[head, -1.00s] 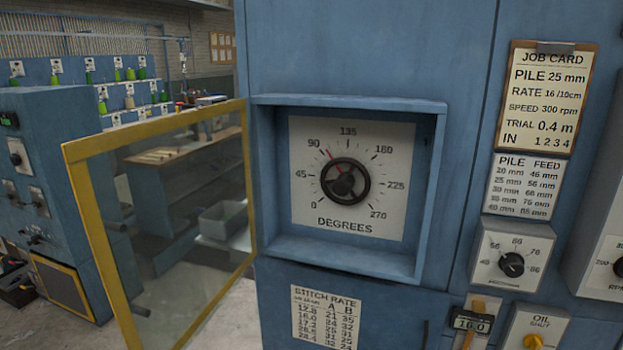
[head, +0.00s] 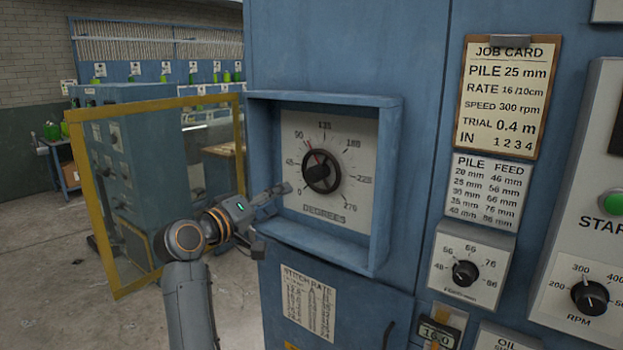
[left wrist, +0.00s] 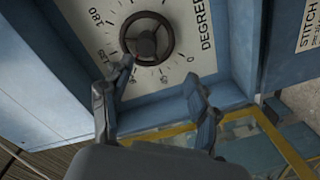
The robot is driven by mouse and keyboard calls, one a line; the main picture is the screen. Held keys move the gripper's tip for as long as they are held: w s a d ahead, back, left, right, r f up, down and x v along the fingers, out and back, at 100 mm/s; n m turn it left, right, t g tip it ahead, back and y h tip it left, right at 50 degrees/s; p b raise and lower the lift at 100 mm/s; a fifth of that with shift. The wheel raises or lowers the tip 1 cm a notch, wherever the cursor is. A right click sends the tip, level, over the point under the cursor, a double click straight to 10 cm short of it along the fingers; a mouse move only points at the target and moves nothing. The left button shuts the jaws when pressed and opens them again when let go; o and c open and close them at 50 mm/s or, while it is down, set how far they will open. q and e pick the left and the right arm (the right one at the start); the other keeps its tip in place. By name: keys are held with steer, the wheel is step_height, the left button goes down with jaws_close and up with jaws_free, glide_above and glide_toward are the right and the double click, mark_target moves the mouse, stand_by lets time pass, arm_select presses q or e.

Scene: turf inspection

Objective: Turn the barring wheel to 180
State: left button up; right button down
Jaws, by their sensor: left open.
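The barring wheel (head: 322,172) is a small dark handwheel on a white DEGREES dial (head: 352,152), set in a blue recessed box. Its red pointer stands a little past 90, well short of the 180 mark. The wheel also shows in the left wrist view (left wrist: 147,37), with the dial turned on its side. My left gripper (head: 272,217) is open and empty at the lower left of the box. One finger reaches toward the dial; the other is lower, by the box's bottom edge. In the left wrist view the spread fingers (left wrist: 159,72) are below the wheel, apparently not gripping it.
The recess frame (head: 330,246) juts out around the dial. A yellow-edged clear door (head: 92,220) stands open at the left, close to my left arm. A job card (head: 505,97), a feed knob (head: 465,273) and an RPM knob (head: 589,297) are to the right.

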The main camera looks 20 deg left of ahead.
mark_target(310, 177)
arm_select(q)
steer(key=r+p+x, duration=0.1)
steer(key=x, duration=0.3)
steer(key=p+x, duration=0.1)
steer(key=x, duration=0.2)
steer(key=r+p+x, duration=0.1)
steer(key=p+x, duration=0.1)
steer(key=x, duration=0.2)
steer(key=shift+w+d+r, duration=0.25)
steer(key=shift+d+r, duration=0.1)
steer(key=shift+w+d+f, duration=0.15)
steer(key=shift+w+d, duration=0.05)
steer(key=shift+w, duration=0.45)
arm_select(e)
steer(key=shift+d+r, duration=0.15)
steer(key=shift+r, duration=0.9)
steer(key=shift+d+r, duration=0.1)
steer(key=shift+r, duration=0.95)
steer(key=shift+s+a, duration=0.1)
steer(key=shift+a, duration=0.05)
arm_select(q)
steer(key=c, duration=1.2)
arm_select(e)
steer(key=shift+a, duration=0.2)
steer(key=shift+f, duration=0.15)
